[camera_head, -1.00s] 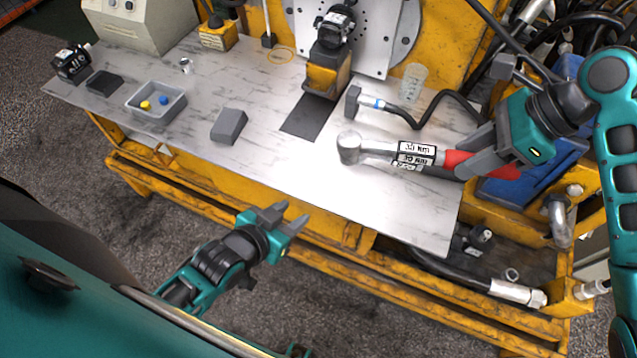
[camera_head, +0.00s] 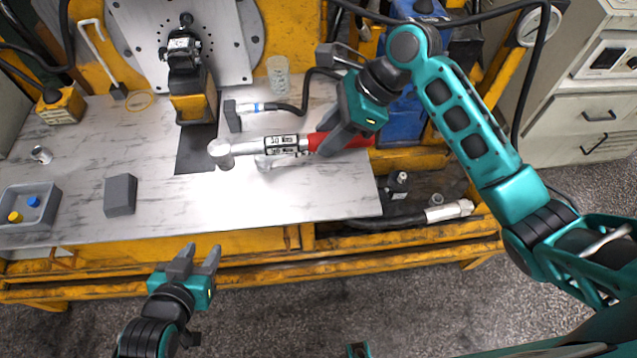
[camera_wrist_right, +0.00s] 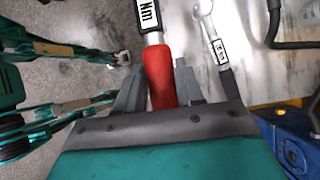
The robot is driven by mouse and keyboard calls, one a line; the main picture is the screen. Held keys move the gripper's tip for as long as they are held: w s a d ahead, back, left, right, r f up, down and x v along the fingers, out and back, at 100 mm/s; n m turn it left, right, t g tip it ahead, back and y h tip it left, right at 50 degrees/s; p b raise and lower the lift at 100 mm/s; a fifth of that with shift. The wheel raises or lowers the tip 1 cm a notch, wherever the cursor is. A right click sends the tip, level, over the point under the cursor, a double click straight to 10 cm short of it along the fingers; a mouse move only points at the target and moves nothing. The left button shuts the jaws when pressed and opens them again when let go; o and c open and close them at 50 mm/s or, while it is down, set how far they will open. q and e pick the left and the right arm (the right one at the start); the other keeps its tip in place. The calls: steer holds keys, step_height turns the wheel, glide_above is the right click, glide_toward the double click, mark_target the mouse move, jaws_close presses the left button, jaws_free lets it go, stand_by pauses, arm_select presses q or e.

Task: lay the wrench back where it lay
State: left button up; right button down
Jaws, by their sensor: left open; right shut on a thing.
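My right gripper (camera_head: 328,143) is shut on the red handle of a torque wrench (camera_head: 285,144). The wrench has a silver shaft, a white label and a round head that points left, beside the dark mat. It is over the right part of the table; I cannot tell how high. In the right wrist view the red handle (camera_wrist_right: 160,76) lies between the fingers. A second wrench (camera_wrist_right: 205,14), with a ring head, a label and a dark grip, lies beside it on the table and is mostly hidden in the head view. My left gripper (camera_head: 193,262) is open and empty, in front of the table.
The marbled table (camera_head: 285,200) has free room at its front. A grey block (camera_head: 120,195), a grey bin (camera_head: 52,205) and a dark mat (camera_head: 190,160) are to the left. A hose with a block-shaped end (camera_head: 233,115) lies just behind the wrench. A clear cup (camera_head: 278,75) stands further back.

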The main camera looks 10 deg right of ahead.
step_height(320, 180, down, 17)
steer(key=b, duration=0.3)
steer(key=shift+r+b, duration=0.2)
steer(key=shift+b, duration=0.2)
steer(key=c, duration=0.7)
jaws_free()
